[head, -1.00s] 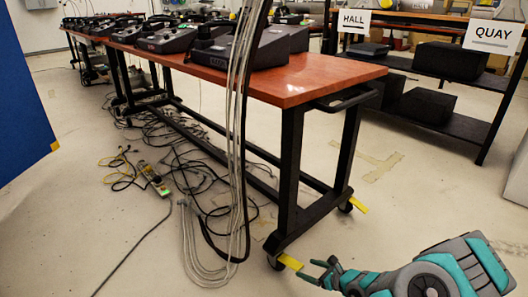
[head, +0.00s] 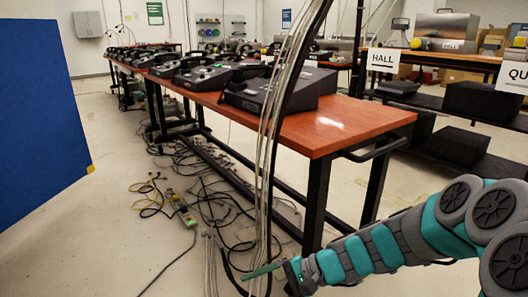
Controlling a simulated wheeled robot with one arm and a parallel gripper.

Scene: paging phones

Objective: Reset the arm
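My teal and grey arm (head: 385,242) reaches in from the lower right. A flat teal finger points left. The other finger is not clear, so I cannot tell how far apart they are. I see nothing held.
A red-topped table (head: 345,125) bears several dark phones (head: 275,88). Grey cables (head: 270,130) hang in front of it; more tangle on the floor. A blue panel (head: 40,110) stands left. Shelves with a HALL sign (head: 383,59) and a partly cut-off sign (head: 514,76) stand right.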

